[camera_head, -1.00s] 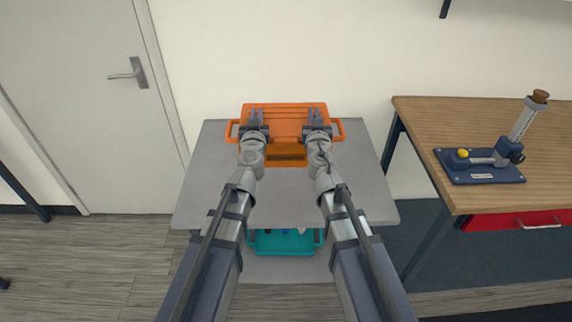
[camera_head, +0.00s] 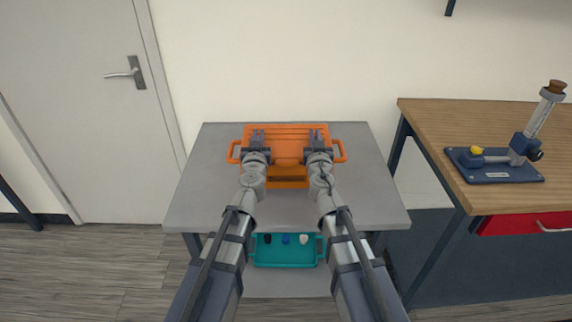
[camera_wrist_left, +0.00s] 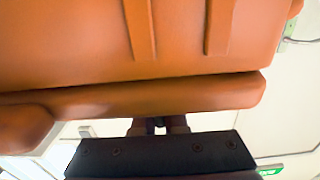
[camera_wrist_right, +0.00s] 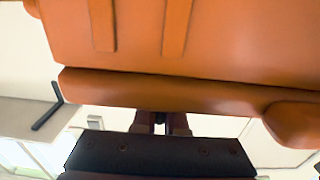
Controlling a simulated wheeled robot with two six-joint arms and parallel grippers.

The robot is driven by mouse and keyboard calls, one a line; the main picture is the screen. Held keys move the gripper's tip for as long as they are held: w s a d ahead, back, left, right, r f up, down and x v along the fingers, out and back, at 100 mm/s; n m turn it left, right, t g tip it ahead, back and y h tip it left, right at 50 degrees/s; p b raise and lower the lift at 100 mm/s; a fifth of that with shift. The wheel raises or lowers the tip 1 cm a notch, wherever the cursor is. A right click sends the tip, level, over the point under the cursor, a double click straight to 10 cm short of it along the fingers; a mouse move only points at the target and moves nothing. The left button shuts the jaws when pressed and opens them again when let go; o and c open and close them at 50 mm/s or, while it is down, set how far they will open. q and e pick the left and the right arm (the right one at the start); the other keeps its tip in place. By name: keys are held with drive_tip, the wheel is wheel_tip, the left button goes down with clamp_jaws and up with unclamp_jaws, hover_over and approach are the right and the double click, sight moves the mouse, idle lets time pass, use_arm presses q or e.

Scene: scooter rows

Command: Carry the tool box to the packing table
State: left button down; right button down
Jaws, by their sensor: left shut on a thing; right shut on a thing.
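The orange tool box (camera_head: 288,140) has a loop handle at each side and is in front of me, over the grey table (camera_head: 200,195) in the head view. My left gripper (camera_head: 257,138) is shut on its left part and my right gripper (camera_head: 318,138) on its right part. Orange walls of the box fill the upper part of the left wrist view (camera_wrist_left: 180,40) and the right wrist view (camera_wrist_right: 140,35). The fingertip contacts are hidden. I cannot tell for sure whether the box is clear of the tabletop.
A wooden-topped table (camera_head: 430,125) with a red drawer (camera_head: 505,224) stands to the right, across a gap. A blue device (camera_head: 500,168) stands on it. A teal tray (camera_head: 285,258) with small items sits on the shelf below the grey table. Floor is clear at left.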

use_arm(q)
drive_tip(key=shift+f, duration=0.2)
use_arm(e)
drive_tip(key=shift+f, duration=0.25)
